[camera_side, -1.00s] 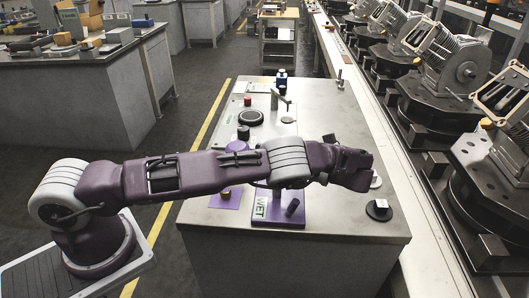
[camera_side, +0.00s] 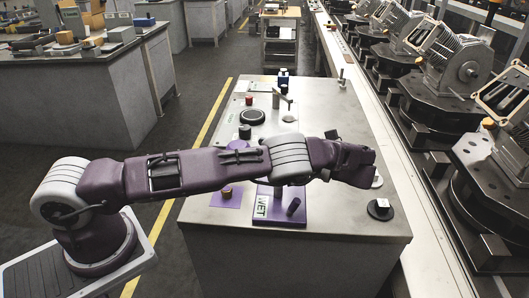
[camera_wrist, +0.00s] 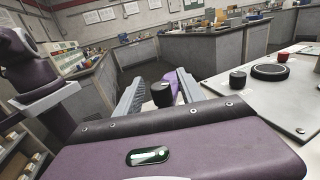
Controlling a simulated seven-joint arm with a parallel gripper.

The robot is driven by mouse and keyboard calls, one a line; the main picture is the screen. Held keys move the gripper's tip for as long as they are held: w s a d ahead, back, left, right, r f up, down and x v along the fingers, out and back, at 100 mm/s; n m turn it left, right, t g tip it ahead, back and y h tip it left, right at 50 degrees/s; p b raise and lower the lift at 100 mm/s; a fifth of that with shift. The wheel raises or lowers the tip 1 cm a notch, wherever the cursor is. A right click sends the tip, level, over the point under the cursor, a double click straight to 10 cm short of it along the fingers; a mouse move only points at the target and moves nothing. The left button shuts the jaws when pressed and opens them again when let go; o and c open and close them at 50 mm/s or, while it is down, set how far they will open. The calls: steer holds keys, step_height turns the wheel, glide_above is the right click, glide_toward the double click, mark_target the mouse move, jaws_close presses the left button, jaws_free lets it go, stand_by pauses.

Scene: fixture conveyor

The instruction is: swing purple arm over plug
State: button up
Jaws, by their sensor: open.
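In the wrist view my gripper (camera_wrist: 160,73) is open. Its two grey fingers stand on either side of a black knob (camera_wrist: 162,94), which has a purple piece (camera_wrist: 172,83) behind it, perhaps the purple arm. Whether the fingers touch the knob I cannot tell. In the side view my own arm hides my fingers and much of the fixture. A purple rounded piece (camera_side: 237,145) shows just behind my arm. A small brown-topped cylinder (camera_side: 226,191), possibly the plug, is on a purple pad (camera_side: 228,203) in front of my arm.
A black knob (camera_side: 244,132), a black disc (camera_side: 252,117) and a red button (camera_side: 249,100) stand farther back. A conveyor with motors (camera_side: 462,70) runs along the right.

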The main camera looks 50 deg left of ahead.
step_height(320, 180, up, 9)
steer(key=shift+r, duration=0.2)
